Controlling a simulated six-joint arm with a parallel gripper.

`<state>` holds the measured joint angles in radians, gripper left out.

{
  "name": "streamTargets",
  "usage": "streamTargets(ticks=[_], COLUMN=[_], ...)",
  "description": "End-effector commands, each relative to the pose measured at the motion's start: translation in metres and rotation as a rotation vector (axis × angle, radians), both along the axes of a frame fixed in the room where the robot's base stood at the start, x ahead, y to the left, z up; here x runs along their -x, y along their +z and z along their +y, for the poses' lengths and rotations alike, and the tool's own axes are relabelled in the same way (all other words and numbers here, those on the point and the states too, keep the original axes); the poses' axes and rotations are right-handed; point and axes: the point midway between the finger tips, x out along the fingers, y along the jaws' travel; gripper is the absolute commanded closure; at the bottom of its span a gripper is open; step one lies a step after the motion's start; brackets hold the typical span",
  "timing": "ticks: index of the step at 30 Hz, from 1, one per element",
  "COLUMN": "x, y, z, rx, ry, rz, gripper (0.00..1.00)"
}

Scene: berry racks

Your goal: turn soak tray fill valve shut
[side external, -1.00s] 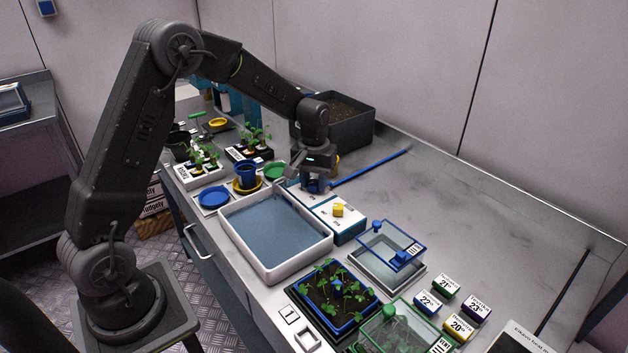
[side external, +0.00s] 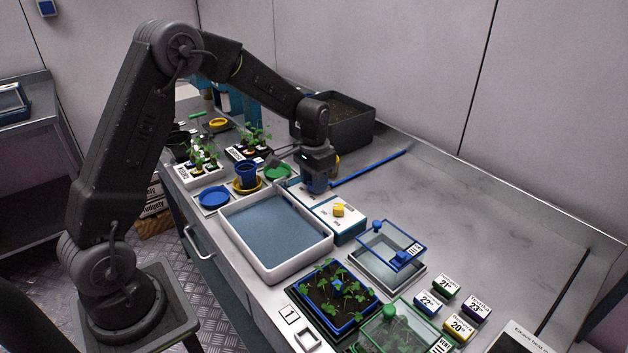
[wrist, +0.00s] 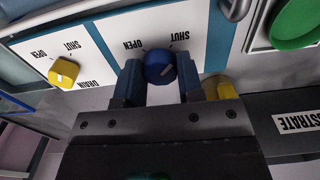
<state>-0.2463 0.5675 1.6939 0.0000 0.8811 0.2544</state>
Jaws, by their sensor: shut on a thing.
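The fill valve is a round blue knob (wrist: 158,67) with a small pale mark, on a white plate (wrist: 208,40) printed OPEN and SHUT. In the wrist view it sits between the two fingers of my gripper (wrist: 163,80), which is shut on it. Exactly which label the mark points to is hard to tell. In the side view my gripper (side external: 316,184) points down over the far end of the valve box, hiding the knob. The soak tray (side external: 300,263), white with blue-grey water in it, lies just left of the valve box.
A yellow drain knob (side external: 338,211) stands on the near part of the valve box. A blue rod (side external: 375,166) lies behind my gripper. Pots and saucers, including a green one (side external: 278,171), are close by on the left.

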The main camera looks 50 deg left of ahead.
Motion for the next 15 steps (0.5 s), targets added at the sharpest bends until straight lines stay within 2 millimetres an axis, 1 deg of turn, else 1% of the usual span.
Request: streamTargets(ticks=[12, 13, 15], x=[-0.0015, -0.0016, -0.0014], y=[0.0002, 0.0002, 0.0002], z=[0.0005, 0.0005, 0.0004], rx=[-0.002, -0.002, -0.002], ry=[-0.009, -0.009, -0.008], rz=[-0.006, -0.006, -0.006], gripper=[0.89, 0.65, 0.58])
